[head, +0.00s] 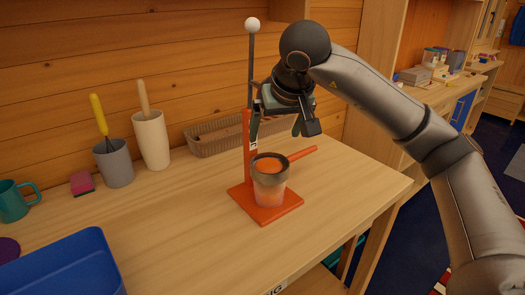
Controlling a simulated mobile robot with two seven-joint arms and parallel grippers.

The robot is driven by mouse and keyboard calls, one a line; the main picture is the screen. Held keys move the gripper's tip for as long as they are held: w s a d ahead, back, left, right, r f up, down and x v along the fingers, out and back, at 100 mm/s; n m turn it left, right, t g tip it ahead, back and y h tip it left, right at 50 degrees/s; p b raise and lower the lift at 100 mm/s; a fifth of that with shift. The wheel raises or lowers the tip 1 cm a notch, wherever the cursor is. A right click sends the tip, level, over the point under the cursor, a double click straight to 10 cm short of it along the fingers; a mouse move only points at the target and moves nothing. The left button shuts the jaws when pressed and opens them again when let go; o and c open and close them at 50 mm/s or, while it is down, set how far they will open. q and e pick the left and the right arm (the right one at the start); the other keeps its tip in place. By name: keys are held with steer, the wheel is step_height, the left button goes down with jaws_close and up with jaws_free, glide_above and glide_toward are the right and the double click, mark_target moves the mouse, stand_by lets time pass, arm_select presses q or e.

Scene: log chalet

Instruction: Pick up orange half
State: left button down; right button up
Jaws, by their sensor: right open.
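A round orange surface (268,165), which looks like the cut face of the orange half, sits within the dark rim at the top of a cup (270,189). The cup stands on the flat orange base (241,197) of a hand press with an upright post and a side handle (302,154). My right gripper (275,134) is open and empty, pointing down just above and behind the cup, near the post. Its fingers appear apart from the orange surface. My left gripper is not in view.
A blue tray (105,244) lies at the front left of the wooden table (190,220). Along the back stand a grey cup (115,165), a cream cup (152,141), a teal mug (12,203), a pink sponge-like block (82,183) and a woven basket (205,140).

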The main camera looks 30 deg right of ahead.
glide_above(270, 158)
steer(key=s+a, duration=0.2)
steer(key=s, duration=0.1)
steer(key=f, duration=0.6)
steer(key=shift+w+d, duration=0.15)
steer(key=shift+d, duration=0.1)
steer(key=shift+d+x, duration=0.2)
steer(key=shift+x, duration=2.35)
steer(key=shift+f, duration=0.1)
steer(key=shift+c, duration=0.3)
steer(key=shift+s+f, duration=0.2)
steer(key=c, duration=1.4)
steer(key=shift+d, duration=0.1)
steer(key=shift+r, duration=0.15)
